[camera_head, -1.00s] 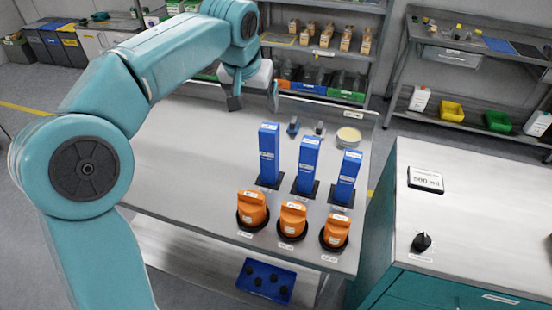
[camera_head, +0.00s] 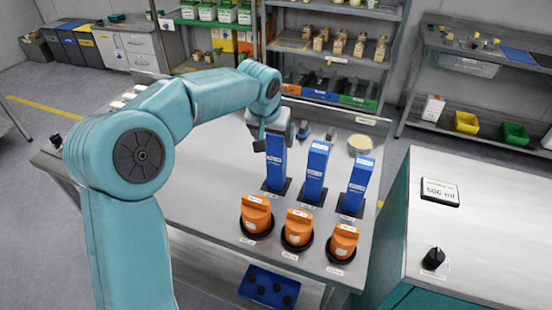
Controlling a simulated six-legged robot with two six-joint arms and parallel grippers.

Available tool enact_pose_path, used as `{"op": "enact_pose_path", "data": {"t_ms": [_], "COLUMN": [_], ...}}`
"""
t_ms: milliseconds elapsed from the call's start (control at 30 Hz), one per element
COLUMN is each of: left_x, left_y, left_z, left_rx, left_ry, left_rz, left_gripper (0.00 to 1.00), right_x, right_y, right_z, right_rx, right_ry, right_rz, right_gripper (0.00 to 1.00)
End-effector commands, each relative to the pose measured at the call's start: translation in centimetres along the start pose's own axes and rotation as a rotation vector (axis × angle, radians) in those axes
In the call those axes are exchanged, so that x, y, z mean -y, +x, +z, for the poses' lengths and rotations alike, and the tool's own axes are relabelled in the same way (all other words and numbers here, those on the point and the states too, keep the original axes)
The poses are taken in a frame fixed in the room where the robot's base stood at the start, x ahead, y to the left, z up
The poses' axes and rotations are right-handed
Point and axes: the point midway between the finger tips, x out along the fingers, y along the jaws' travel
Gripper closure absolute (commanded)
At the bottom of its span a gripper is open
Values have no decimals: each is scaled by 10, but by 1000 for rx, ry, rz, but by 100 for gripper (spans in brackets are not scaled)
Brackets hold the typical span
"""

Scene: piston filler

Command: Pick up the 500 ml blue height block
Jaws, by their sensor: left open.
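Three blue height blocks of differing heights stand upright in dark bases on the steel table: a left one (camera_head: 276,167), a middle one (camera_head: 316,172) and a right one (camera_head: 356,188). Their labels are too small to read, so I cannot tell which is the 500 ml one. My left gripper (camera_head: 274,140) is open at the top of the left block, with its fingers pointing down. It hides that block's top, and I cannot tell whether the fingers touch it. My right gripper is not in view.
Three orange pieces on black round bases, left (camera_head: 256,215), middle (camera_head: 297,228) and right (camera_head: 342,241), stand before the blocks. A pale round dish (camera_head: 360,144) lies behind. A "500 ml" sign (camera_head: 440,191) and black knob (camera_head: 433,258) sit on the right cabinet. The table's left is mostly clear.

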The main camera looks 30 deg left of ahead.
Motion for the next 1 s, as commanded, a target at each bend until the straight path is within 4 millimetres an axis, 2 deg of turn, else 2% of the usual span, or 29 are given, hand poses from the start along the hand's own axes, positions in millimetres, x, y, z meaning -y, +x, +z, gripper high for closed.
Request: {"op": "enact_pose_path", "data": {"t_ms": [200,300,500,533,567,600,767,800,1000], "left_x": [-1,-1,-1,-1,-1,-1,-1,-1,-1], "left_y": [36,43,44,44,44,44,44,44,43], "left_z": [-3,-4,-4,-4,-4,-4,-4,-4,-4], "left_rx": [5,2,1,1,1,1,2,1,0], "left_ry": [2,1,1,1,1,1,1,1,1], "left_rz": [-1,-1,0,0,0,0,0,0,0], "left_gripper": [19,19,19,22,32,45,97,100,100], "right_x": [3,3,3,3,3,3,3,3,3], "right_y": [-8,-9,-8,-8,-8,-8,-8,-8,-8], "right_z": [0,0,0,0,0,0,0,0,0], "right_rx": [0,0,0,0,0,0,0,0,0], "right_ry": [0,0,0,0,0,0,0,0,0], "right_rz": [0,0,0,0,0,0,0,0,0], "right_gripper": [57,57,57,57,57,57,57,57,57]}}
